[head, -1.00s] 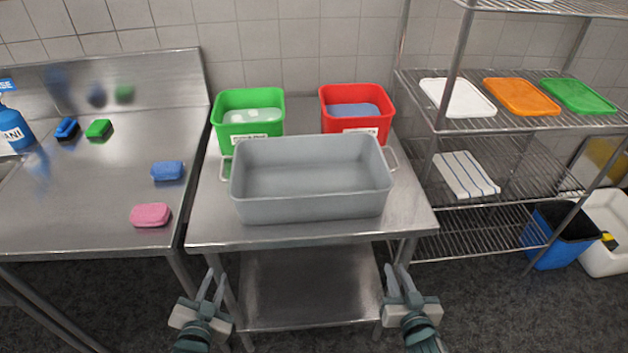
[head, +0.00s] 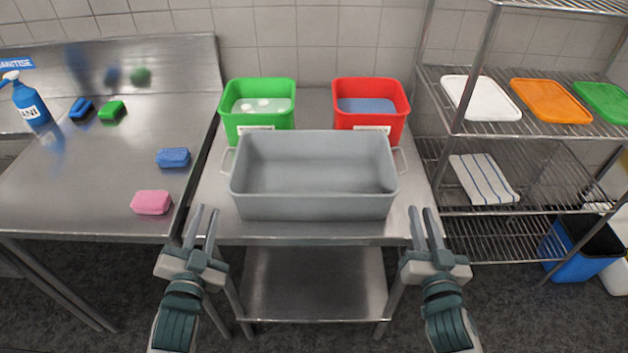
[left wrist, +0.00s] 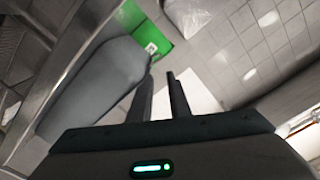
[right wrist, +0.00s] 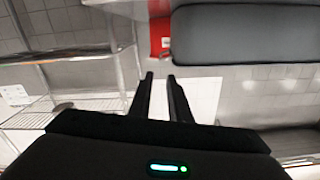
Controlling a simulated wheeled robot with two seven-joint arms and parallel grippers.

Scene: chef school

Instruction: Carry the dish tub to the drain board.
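The dish tub (head: 314,206) is a grey open tub with a wire handle at each short end. It stands empty on a small steel table (head: 222,222). Its grey wall also shows in the left wrist view (left wrist: 95,92) and the right wrist view (right wrist: 245,35). My left gripper (head: 204,212) is open and empty, in front of the table, left of and below the left handle (head: 227,161). My right gripper (head: 420,213) is open and empty, right of and below the right handle (head: 401,160). The steel counter (head: 85,205) at left may be the drain board; I cannot tell.
A green bin (head: 258,93) and a red bin (head: 371,92) stand behind the tub. Pink (head: 151,202) and blue (head: 173,157) sponges lie on the counter's right part. A wire shelf rack (head: 455,130) stands close at right.

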